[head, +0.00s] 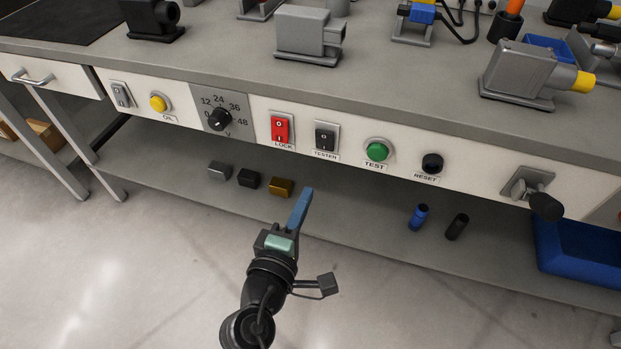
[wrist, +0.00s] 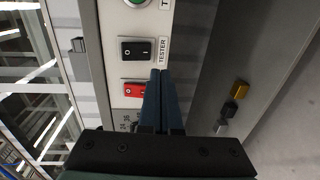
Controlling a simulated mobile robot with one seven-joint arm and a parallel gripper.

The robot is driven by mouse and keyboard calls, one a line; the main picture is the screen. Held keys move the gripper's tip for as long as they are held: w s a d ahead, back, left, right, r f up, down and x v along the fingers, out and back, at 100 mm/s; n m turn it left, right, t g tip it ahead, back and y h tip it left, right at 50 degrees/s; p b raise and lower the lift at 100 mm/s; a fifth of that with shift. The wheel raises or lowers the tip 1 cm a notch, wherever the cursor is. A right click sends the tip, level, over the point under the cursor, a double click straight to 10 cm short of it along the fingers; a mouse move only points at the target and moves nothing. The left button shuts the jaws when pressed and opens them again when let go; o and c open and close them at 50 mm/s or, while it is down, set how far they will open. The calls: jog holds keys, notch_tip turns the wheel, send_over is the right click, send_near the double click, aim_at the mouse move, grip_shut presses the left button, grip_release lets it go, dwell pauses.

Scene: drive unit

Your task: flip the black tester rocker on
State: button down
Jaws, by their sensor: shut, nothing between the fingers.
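The black tester rocker (head: 325,137) sits on the bench's front panel, above its TESTER label, between the red LOCK rocker (head: 280,128) and the green TEST button (head: 376,151). In the wrist view the tester rocker (wrist: 136,50) appears sideways, just beyond the fingertips, with the O and I marks on its face. My gripper (head: 305,192) has blue fingers that are shut and empty. In the head view it is in front of the panel and below the rockers. In the wrist view its fingertips (wrist: 160,74) overlap the panel beside the red rocker (wrist: 134,90). I see no contact with the tester rocker.
The panel also has a voltage dial (head: 219,119), a yellow OIL button (head: 158,102), a black RESET knob (head: 432,163) and a lever (head: 545,205). Small blocks and two cylinders stand on the lower shelf (head: 345,226). The floor in front is clear.

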jog(key=shift+f+v, duration=0.25)
jog(key=shift+v, duration=0.9)
jog(key=shift+f+v, duration=0.25)
jog(key=shift+v, duration=0.95)
